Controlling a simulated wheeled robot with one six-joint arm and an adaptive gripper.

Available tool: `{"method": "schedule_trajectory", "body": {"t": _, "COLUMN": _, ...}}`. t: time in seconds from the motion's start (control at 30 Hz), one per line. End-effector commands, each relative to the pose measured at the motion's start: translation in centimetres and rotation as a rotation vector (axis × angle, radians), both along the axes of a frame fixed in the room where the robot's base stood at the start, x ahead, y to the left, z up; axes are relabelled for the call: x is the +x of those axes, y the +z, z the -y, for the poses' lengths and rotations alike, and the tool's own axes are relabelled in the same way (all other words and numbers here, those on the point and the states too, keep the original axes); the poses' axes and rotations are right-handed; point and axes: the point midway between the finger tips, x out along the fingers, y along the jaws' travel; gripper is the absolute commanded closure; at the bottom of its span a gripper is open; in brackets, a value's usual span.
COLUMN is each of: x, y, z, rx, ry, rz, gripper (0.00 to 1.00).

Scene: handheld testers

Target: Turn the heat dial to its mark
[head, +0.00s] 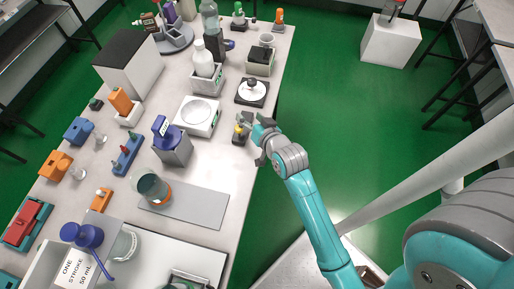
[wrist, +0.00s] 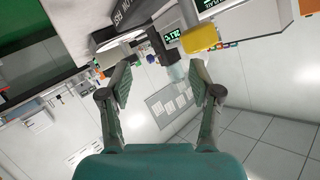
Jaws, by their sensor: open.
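My gripper (head: 254,125) is at the right edge of the long bench, beside a small dark device with a yellow part (head: 239,130). In the wrist view my gripper (wrist: 162,84) has its two fingers spread wide, with nothing held between them. A yellow block (wrist: 200,38) and a dark bar-like part lie just beyond the fingertips there.
A white scale (head: 197,116) stands left of my gripper, and a dark square unit with a white top (head: 252,91) stands behind it. A grey mat (head: 205,208) lies nearer. Green floor (head: 320,95) is open to the right of the bench.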

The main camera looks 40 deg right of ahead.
Motion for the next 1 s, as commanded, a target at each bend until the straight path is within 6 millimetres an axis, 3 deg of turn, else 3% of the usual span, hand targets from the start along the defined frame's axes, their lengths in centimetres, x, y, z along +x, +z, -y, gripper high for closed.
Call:
{"method": "schedule_trajectory", "body": {"t": 0.5, "x": -6.6, "y": 0.7, "z": -5.6, "rx": -0.001, "ry": 0.056, "rz": 0.105, "gripper": 0.37}}
{"method": "schedule_trajectory", "body": {"t": 0.8, "x": -9.2, "y": 0.8, "z": -7.1, "rx": -0.020, "ry": 0.079, "rz": 0.122, "gripper": 0.37}}
{"method": "schedule_trajectory", "body": {"t": 1.0, "x": -9.7, "y": 0.9, "z": -7.3, "rx": -0.024, "ry": 0.084, "rz": 0.128, "gripper": 0.37}}
